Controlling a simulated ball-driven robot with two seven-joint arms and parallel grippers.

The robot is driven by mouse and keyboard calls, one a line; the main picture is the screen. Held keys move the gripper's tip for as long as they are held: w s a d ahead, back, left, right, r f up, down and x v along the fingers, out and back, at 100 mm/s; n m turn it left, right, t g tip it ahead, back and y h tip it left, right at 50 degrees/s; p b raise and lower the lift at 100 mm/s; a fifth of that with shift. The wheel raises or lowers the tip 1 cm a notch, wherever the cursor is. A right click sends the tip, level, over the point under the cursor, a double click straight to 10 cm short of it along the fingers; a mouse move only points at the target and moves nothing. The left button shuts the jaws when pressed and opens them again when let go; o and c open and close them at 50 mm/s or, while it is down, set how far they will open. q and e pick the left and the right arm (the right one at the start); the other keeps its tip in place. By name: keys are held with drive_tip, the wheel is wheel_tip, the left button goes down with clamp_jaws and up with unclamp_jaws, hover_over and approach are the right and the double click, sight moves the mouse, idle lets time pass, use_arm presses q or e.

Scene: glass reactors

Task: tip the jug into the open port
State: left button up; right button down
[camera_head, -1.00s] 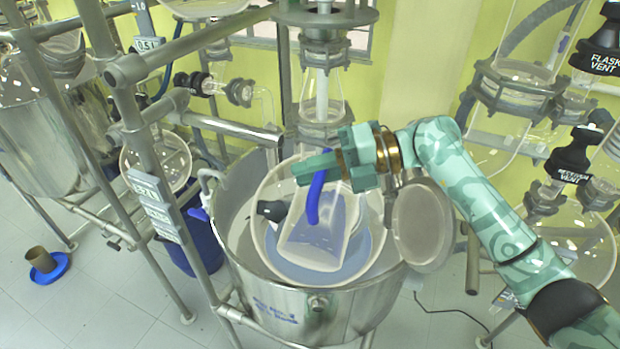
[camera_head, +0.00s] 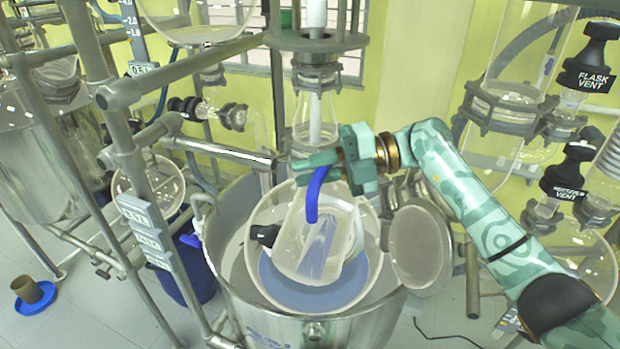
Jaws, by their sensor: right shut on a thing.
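My right gripper (camera_head: 318,168) is shut on the blue handle of a clear jug (camera_head: 308,255). The jug hangs tilted over the glass vessel, in front of it from my view. A glass vessel with blue liquid (camera_head: 312,298) sits inside a large steel pot. A black-capped port (camera_head: 264,235) shows at the left, close beside the jug. I cannot make out the open port; the jug and gripper hide part of the vessel's top. My left gripper is not in view.
A steel frame (camera_head: 130,150) with white labels stands at the left. A round steel lid (camera_head: 420,248) is at the pot's right. A vertical stirrer column (camera_head: 316,60) rises behind the gripper. A brown cup on a blue saucer (camera_head: 38,305) is on the floor.

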drive_tip(key=shift+w+d+r+m+g+b, duration=0.1)
drive_tip(key=shift+w+r+m+b, duration=0.15)
drive_tip(key=shift+w, duration=0.2)
drive_tip(key=shift+w+d+r+m+g+b, duration=0.15)
drive_tip(key=shift+w+b, duration=0.1)
drive_tip(key=shift+w, duration=0.15)
drive_tip(key=shift+w+r+m+g+b, duration=0.15)
drive_tip(key=shift+w+m+b, duration=0.1)
drive_tip(key=shift+w, duration=0.2)
drive_tip(key=shift+w+d+r+m+y+b, duration=0.1)
drive_tip(key=shift+w+m+y+b, duration=0.15)
drive_tip(key=shift+w+b, duration=0.35)
drive_tip(key=shift+w+d+r+m+y+b, duration=0.15)
drive_tip(key=shift+w+m+b, duration=0.15)
drive_tip(key=shift+w+b, duration=0.3)
drive_tip(key=shift+w+d+r+m+y+b, duration=0.1)
drive_tip(key=shift+w+m+y+b, duration=0.15)
drive_tip(key=shift+w+b, duration=0.35)
drive_tip(key=shift+w, duration=0.15)
idle(0.6)
